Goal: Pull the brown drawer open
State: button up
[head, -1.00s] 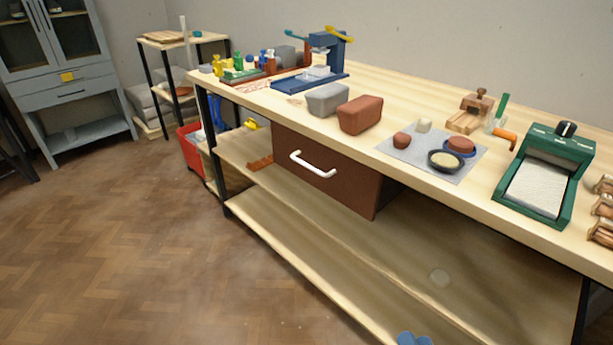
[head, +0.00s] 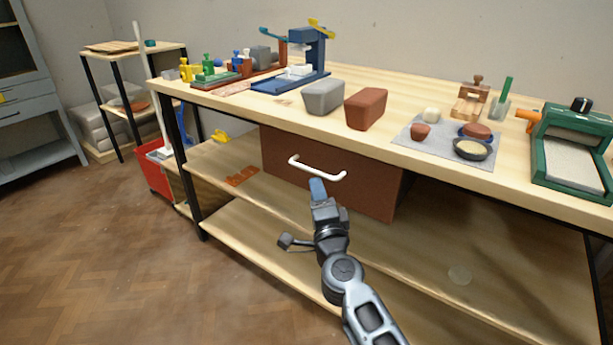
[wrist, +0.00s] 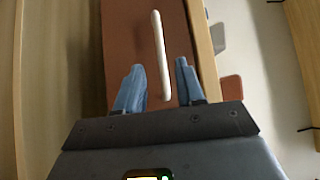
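The brown drawer (head: 375,187) hangs under the wooden worktop and looks shut. Its white bar handle (head: 317,172) runs across the front. My gripper (head: 317,187) is just in front of the handle in the head view. In the wrist view my gripper (wrist: 158,85) is open, with its two blue fingers apart. I cannot tell whether a finger touches the handle.
The worktop (head: 290,105) above carries a grey block (head: 322,97), a red-brown block (head: 366,108) and a green roller machine (head: 575,150). A lower shelf (head: 250,235) runs beneath the drawer. Open floor (head: 90,250) lies to the left.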

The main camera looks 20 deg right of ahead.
aim_at(312, 172)
jog(key=w, duration=0.2)
jog(key=w+b, duration=0.1)
jog(key=w, duration=0.1)
jog(key=w+d+r+b, duration=0.1)
jog(key=w, duration=0.2)
jog(key=shift+d, duration=0.1)
grip_shut()
dwell(0.6)
